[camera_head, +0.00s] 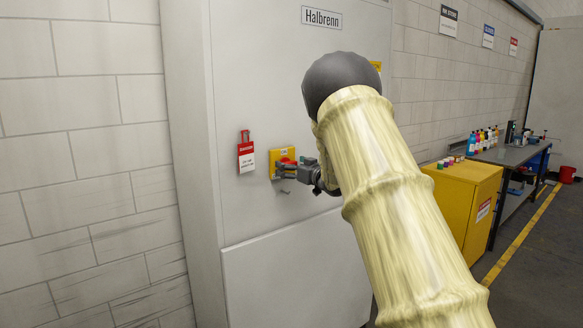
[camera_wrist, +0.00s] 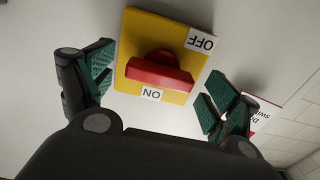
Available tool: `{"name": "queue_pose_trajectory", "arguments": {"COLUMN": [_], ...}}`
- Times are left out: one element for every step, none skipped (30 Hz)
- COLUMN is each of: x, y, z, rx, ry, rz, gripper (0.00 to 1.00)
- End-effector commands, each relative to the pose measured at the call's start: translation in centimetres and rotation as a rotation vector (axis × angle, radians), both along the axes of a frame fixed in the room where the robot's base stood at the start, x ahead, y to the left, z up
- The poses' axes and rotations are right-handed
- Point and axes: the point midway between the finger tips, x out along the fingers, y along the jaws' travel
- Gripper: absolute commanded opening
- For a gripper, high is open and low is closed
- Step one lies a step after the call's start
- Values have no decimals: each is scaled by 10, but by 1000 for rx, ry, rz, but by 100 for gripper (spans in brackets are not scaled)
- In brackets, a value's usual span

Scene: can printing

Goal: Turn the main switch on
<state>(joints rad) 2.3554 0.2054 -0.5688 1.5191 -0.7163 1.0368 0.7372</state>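The main switch is a yellow plate (camera_wrist: 140,30) with a red rotary handle (camera_wrist: 160,74), fixed to the grey cabinet front. In the wrist view it appears upside down, with an "OFF" label at the upper right and an "ON" label below the handle. The handle's bar lies roughly along the "ON" edge; which label it points to I cannot tell. My gripper (camera_wrist: 158,84) is open, one finger on each side of the switch, with a visible gap to the handle. In the head view my gripper (camera_head: 289,172) partly covers the switch plate (camera_head: 281,153).
A red and white tag (camera_head: 246,157) hangs left of the switch and shows at the right of the wrist view (camera_wrist: 265,115). The tall cabinet (camera_head: 260,75) is labelled "Halbrenn". A yellow cabinet (camera_head: 466,195) and a workbench (camera_head: 515,153) with bottles stand at the right.

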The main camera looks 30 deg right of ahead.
Motion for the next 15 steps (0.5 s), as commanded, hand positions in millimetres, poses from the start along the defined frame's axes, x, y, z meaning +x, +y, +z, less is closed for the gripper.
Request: {"name": "queue_pose_trajectory", "arguments": {"x": [0,0,0,0,0,0,0,0,0,0,0,0,0,0,0], "y": [0,0,0,0,0,0,0,0,0,0,0,0,0,0,0], "z": [0,0,0,0,0,0,0,0,0,0,0,0,0,0,-1], "rx": [0,0,0,0,0,0,0,0,0,0,-1,-3,-6,-9,-17], "ry": [0,0,0,0,0,0,0,0,0,0,0,0,0,-1,-1], "rz": [0,0,0,0,0,0,0,0,0,0,0,0,0,0,0], "gripper": [77,72,65,59,54,46,43,43,43,43,43,43,43,43,43]}}
